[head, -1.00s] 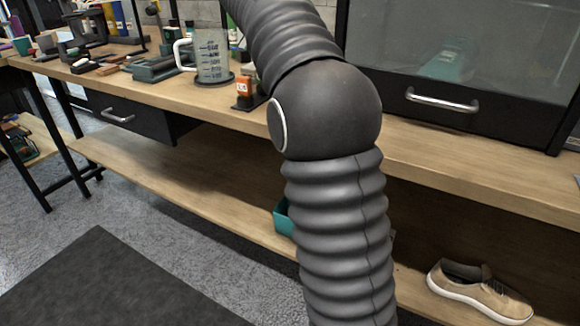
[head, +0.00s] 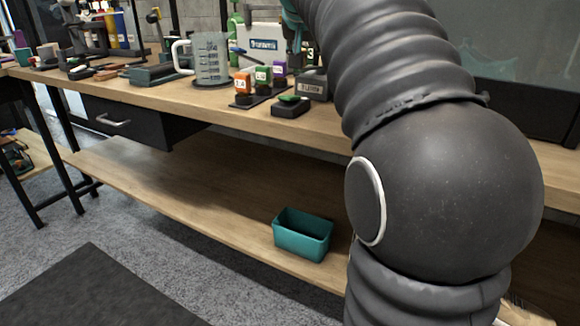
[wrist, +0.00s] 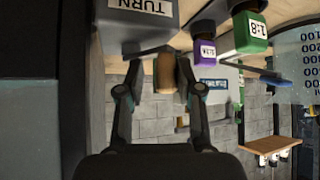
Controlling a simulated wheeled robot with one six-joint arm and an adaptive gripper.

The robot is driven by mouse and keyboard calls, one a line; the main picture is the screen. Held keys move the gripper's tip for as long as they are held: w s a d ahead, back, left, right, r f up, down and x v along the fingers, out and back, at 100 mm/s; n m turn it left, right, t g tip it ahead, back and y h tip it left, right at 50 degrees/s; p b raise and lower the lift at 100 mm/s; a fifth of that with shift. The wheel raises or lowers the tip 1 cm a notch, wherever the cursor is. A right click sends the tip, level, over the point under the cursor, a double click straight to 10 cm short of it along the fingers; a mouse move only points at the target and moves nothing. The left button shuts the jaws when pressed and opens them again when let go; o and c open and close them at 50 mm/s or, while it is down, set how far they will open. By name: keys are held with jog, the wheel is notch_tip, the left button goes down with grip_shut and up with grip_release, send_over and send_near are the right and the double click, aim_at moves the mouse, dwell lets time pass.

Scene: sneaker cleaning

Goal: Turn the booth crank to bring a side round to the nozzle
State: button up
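In the wrist view, a wooden crank knob (wrist: 166,74) sits between the fingers of my gripper (wrist: 161,78). The fingers are spread on either side of the knob, and I see a gap on its left; contact on the right is unclear. A dark block with a white TURN label (wrist: 140,8) is just beyond the knob. In the head view, my arm covers the gripper and crank. Part of the booth's glass front (head: 520,40) shows behind the arm at the right. The nozzle and any sneaker inside cannot be made out.
A measuring jug (head: 211,60), small labelled bottles (head: 262,78) and a grey labelled box (head: 312,86) stand on the bench (head: 225,108). A teal bin (head: 303,235) sits on the lower shelf (head: 180,195). Much of that shelf left of the bin is clear.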

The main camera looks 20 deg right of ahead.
jog(key=n+y+b, duration=0.1)
jog(key=s+n+y+b, duration=0.1)
jog(key=n, duration=0.1)
jog(key=d+n+t+y+b, duration=0.1)
jog(key=shift+s+f, duration=0.15)
jog(key=shift+s, duration=0.25)
jog(key=p+v, duration=0.3)
jog(key=v, duration=1.1)
jog(key=s+a+f+p, duration=0.2)
jog(key=s+a+f, duration=0.1)
jog(key=f, duration=0.4)
jog(key=s+a+f+n+g+p, duration=0.1)
jog(key=s+a+f+p, duration=0.1)
jog(key=s+a+f, duration=0.2)
jog(key=s+a+f+g+y+p, duration=0.1)
jog(key=s+a+f, duration=0.3)
jog(key=f, duration=0.5)
jog(key=shift+a+f+p, duration=0.35)
jog(key=shift+a+p, duration=0.3)
jog(key=shift+a, duration=0.1)
